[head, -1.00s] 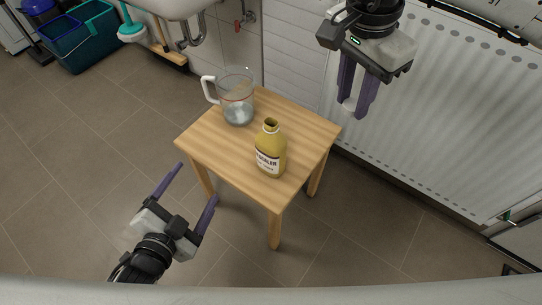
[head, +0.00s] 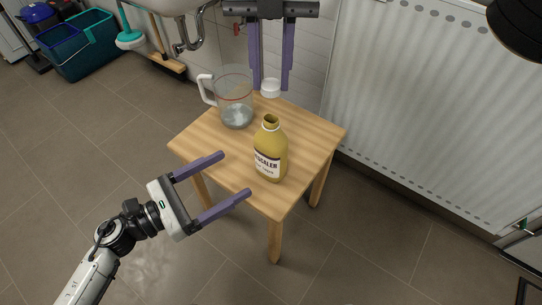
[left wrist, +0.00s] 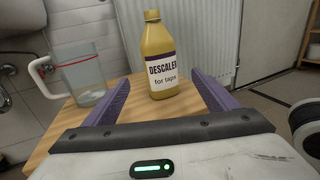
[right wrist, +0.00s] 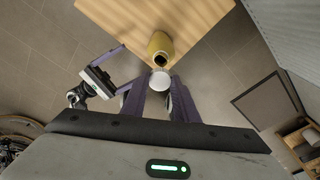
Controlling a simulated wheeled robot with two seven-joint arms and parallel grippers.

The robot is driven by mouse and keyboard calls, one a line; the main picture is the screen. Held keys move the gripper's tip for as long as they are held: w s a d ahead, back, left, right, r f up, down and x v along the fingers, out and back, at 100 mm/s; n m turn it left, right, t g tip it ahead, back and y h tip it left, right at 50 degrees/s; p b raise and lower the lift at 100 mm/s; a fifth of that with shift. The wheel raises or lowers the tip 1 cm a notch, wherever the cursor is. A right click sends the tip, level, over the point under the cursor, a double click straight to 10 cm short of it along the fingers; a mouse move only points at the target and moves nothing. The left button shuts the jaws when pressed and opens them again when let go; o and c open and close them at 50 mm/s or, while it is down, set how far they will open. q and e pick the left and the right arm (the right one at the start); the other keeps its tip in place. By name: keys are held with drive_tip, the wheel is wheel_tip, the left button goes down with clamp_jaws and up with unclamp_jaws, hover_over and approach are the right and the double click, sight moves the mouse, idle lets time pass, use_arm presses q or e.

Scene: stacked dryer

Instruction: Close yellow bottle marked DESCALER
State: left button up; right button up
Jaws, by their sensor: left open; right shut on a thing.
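The yellow bottle (head: 270,150) marked DESCALER stands upright and uncapped on a small wooden table (head: 205,150). The bottle also shows in the left wrist view (left wrist: 159,55) and from above in the right wrist view (right wrist: 160,46). My right gripper (head: 271,86) is shut on a white cap (head: 271,88), held above and apart from the bottle's open neck. The cap also shows in the right wrist view (right wrist: 160,81). My left gripper (head: 236,174) is open and empty, its fingers pointing at the bottle from the left, not touching it.
A clear measuring jug (head: 234,100) with a white handle stands beside the bottle on the table. A white radiator (head: 430,110) is on the right wall. A sink pipe (head: 188,35) and a teal bucket (head: 75,45) are at the back left.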

use_arm(q)
drive_tip(key=shift+d, duration=0.1)
drive_tip(key=x, duration=1.2)
drive_tip(key=c, duration=1.6)
use_arm(e)
hover_over(271, 118)
drive_tip(key=shift+w+f, duration=0.2)
drive_tip(key=shift+f, duration=2.3)
drive_tip(key=shift+f, duration=0.9)
drive_tip(key=shift+f, duration=0.5)
